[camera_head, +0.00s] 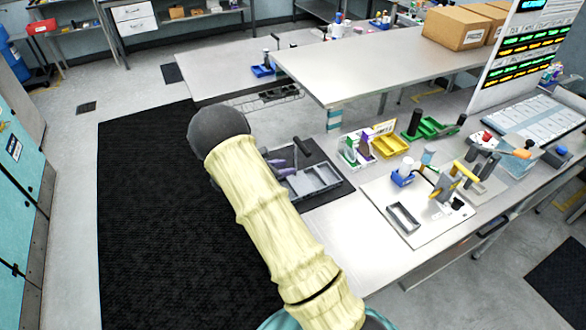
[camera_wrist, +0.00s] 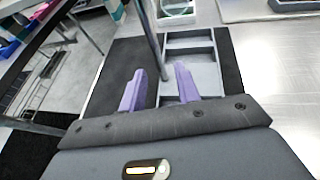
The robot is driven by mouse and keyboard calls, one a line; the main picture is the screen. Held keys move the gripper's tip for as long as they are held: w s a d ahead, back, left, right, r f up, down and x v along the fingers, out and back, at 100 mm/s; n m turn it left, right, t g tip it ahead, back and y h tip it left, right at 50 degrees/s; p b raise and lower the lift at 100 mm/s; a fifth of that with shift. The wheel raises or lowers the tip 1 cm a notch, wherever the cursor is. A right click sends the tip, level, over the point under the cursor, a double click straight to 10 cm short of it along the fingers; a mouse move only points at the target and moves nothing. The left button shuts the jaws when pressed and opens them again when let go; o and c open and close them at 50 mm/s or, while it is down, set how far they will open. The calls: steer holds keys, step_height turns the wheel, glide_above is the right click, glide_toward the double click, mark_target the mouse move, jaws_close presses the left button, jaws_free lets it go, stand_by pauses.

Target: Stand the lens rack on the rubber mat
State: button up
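My gripper (camera_head: 287,162) has two purple fingers, which stand apart in the wrist view (camera_wrist: 160,90). Nothing is visibly clamped between them. It is over a grey tray with compartments (camera_head: 318,177), at the tray's left end; the tray also shows in the wrist view (camera_wrist: 207,62). The tray lies flat on a black mat (camera_head: 338,193), seen too in the wrist view (camera_wrist: 120,60). A small white rack (camera_head: 347,152) with green and purple upright pieces stands just beyond the mat. I cannot tell which of these is the lens rack.
A thin grey rod (camera_wrist: 150,40) passes between the fingers in the wrist view; its depth is unclear. A yellow bin (camera_head: 390,145) and a green bin (camera_head: 432,127) stand behind. A white board (camera_head: 385,200) with tools lies right. Bare tabletop (camera_head: 345,225) shows in front.

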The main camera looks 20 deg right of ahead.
steer(key=v, duration=0.5)
steer(key=shift+a+b, duration=0.1)
steer(key=shift+b, duration=0.3)
steer(key=s+a+r+m+y, duration=0.2)
steer(key=s+m+y, duration=0.2)
steer(key=s+m, duration=0.3)
steer(key=s+a+r+m+y, duration=0.2)
steer(key=s+r+m+y, duration=0.1)
steer(key=s+m, duration=0.4)
steer(key=s+a+r+m+y, duration=0.3)
steer(key=s+m+y, duration=0.3)
steer(key=s, duration=0.4)
steer(key=shift+s+m, duration=0.4)
steer(key=shift+r, duration=0.1)
